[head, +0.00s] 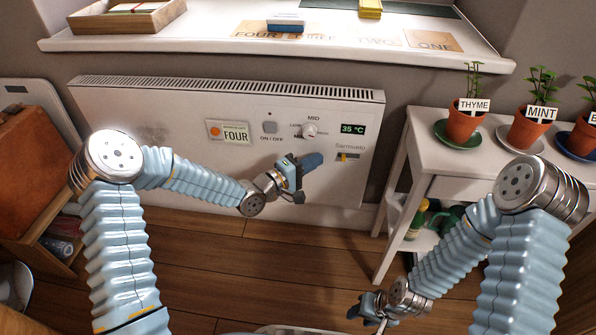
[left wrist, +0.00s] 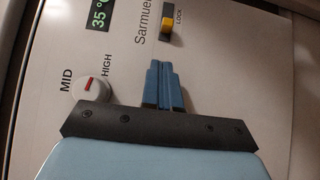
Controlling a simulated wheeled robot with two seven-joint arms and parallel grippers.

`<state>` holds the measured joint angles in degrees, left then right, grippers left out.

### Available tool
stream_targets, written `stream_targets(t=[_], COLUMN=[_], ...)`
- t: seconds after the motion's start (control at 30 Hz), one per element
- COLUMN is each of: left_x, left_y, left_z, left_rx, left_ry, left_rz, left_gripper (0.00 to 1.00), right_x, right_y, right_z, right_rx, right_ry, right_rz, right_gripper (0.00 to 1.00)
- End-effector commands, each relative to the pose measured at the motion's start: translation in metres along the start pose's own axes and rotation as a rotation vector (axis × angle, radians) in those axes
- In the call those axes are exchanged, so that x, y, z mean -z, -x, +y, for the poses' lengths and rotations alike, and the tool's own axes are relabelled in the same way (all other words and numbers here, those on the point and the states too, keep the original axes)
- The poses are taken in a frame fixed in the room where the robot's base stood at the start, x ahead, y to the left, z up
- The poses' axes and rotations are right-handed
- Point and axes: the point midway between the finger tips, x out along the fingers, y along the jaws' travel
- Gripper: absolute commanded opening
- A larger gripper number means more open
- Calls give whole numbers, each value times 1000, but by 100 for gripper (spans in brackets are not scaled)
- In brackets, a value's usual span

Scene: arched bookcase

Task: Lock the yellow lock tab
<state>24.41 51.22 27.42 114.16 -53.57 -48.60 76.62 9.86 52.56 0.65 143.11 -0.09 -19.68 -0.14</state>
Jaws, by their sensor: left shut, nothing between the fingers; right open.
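The yellow lock tab (left wrist: 168,26) sits in a dark slot on the white heater panel, beside the printed word LOCK, in the left wrist view. In the head view the tab (head: 342,157) is at the panel's right side, below the green 35 °C display (head: 353,129). My left gripper (head: 318,160) is shut and empty, in front of the panel just left of the tab. In the left wrist view its fingertips (left wrist: 162,66) point toward the tab, with a gap in the picture between them. My right gripper (head: 372,308) is open, low over the floor at the bottom.
A white side table (head: 420,160) with potted herbs stands right. Wooden floor (head: 200,260) lies below.

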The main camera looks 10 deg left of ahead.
Motion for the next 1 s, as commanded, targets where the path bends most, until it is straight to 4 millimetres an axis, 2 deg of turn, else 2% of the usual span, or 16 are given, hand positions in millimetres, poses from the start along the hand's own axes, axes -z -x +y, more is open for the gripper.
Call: stream_targets(t=[0.03,0.23,0.73,1.0], left_x=[-1,-22,-29,-51], left_y=[-10,-28,-35,-58], left_z=[-1,0,0,-2], left_rx=[-1,0,1,0], left_ry=[0,1,0,2], left_rz=[-2,-3,0,0], left_gripper=[0,0,0,0], right_x=[0,0,0,0], right_y=[-2,-3,-4,-17], right_z=[0,1,1,6], right_rx=[0,1,1,1], right_ry=[0,0,0,0], right_rz=[0,-1,-1,2], right_gripper=[43,43,43,43])
